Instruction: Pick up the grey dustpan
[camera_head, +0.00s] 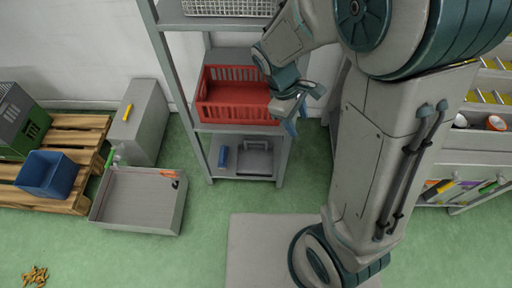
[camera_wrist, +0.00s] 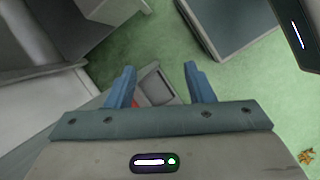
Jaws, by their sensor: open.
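The grey dustpan (camera_head: 254,160) lies on the bottom shelf of the grey rack (camera_head: 192,120), below a red crate (camera_head: 234,106). Its handle stands up at its right side. My gripper (camera_head: 297,116) is at the rack's front right, beside the red crate and higher than the dustpan in the head view. Its blue fingers are apart with nothing held between them. In the wrist view my gripper (camera_wrist: 159,76) is open over the green floor. A grey edge and a bit of red show behind the fingers there; I cannot tell whether the grey part is the dustpan.
A blue cylinder (camera_head: 223,157) stands left of the dustpan on the same shelf. A grey open tray (camera_head: 140,200) lies left of the rack, near a wooden pallet (camera_head: 80,135) with crates. A stocked shelf unit (camera_head: 470,160) stands at right.

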